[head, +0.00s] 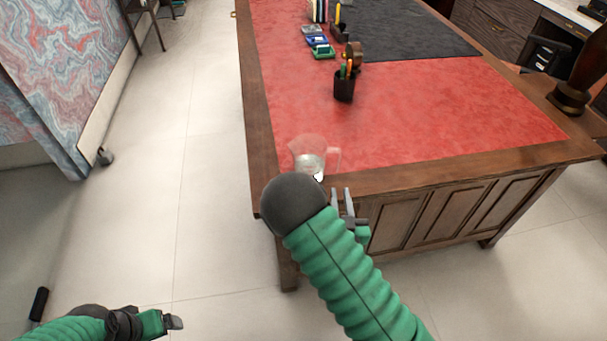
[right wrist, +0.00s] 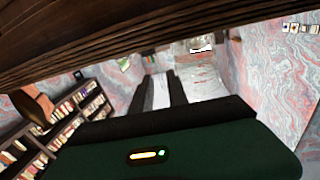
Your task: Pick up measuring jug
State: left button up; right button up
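The clear measuring jug (head: 306,152) stands upright on the near left part of the desk's red leather top, with its handle to the right. Its lower part is partly hidden behind the dark round joint of my right arm. My right gripper (head: 342,193) is just right of and nearer than the jug, by the desk's front edge, apart from it. Its two fingers are spread with nothing between them, as the right wrist view (right wrist: 161,76) also shows. I cannot clearly make out the jug in that view. My left gripper (head: 174,322) is low at the left over the floor, far from the desk.
The wooden desk (head: 400,178) has a raised brown border. A black pen cup (head: 344,90) stands farther back, with a tape dispenser (head: 354,54) and small stationery behind it. A dark statue base (head: 570,97) is at the right. The red surface right of the jug is clear.

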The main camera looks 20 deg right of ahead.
aim_at(337, 170)
jog(key=x, duration=0.8)
jog(key=shift+w+d+p, duration=0.25)
jog(key=shift+p, duration=0.1)
jog(key=x, duration=0.5)
jog(key=shift+w+d+r, duration=0.1)
jog(key=shift+d+r, duration=0.1)
jog(key=shift+d, duration=0.05)
grip_shut()
